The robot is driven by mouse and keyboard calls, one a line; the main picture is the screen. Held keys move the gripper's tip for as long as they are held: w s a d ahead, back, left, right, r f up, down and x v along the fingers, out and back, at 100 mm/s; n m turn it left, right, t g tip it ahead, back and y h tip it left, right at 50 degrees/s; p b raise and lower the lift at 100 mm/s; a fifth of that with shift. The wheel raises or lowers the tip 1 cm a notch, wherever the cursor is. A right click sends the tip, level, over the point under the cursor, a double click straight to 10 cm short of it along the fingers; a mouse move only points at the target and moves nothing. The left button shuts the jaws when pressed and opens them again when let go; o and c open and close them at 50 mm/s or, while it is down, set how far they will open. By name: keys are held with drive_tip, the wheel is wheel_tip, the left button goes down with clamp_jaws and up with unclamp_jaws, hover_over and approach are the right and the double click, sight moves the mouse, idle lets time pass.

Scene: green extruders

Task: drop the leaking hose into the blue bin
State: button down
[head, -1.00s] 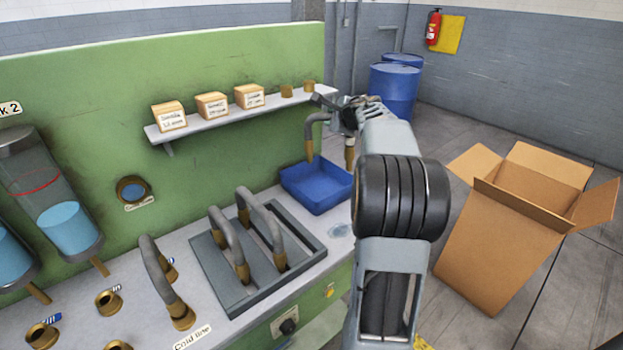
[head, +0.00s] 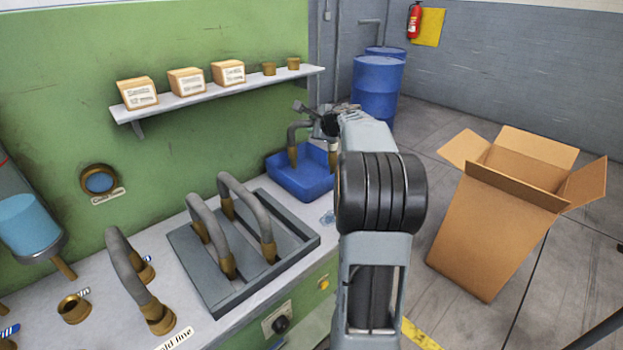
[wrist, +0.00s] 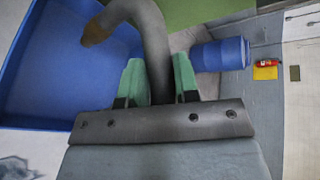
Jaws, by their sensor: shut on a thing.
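The hose (head: 297,131) is a grey bent tube with brass ends. My gripper (wrist: 158,82) is shut on this hose, which also shows between the green-padded fingers in the wrist view (wrist: 150,30). The blue bin (head: 278,182) is a shallow open tray at the right end of the bench. In the head view the hose hangs at the bin, with one brass end over its back part. In the wrist view the bin (wrist: 60,95) lies below and left of the hose. My arm hides part of the bin's right side. I cannot tell whether the hose touches the bin.
A grey rack (head: 200,272) with two more hoses stands left of the bin. Another hose (head: 130,275) and brass ports are farther left. A shelf (head: 215,95) with small boxes hangs above. An open cardboard box (head: 490,235) and blue barrels (head: 376,88) stand on the right.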

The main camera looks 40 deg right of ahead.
drive_tip(key=shift+f+b, duration=0.6)
drive_tip(key=shift+f, duration=0.55)
drive_tip(key=c, duration=0.8)
unclamp_jaws()
drive_tip(key=shift+f, duration=0.1)
drive_tip(key=b+v, duration=0.1)
drive_tip(key=v, duration=1.3)
drive_tip(key=shift+w, duration=0.1)
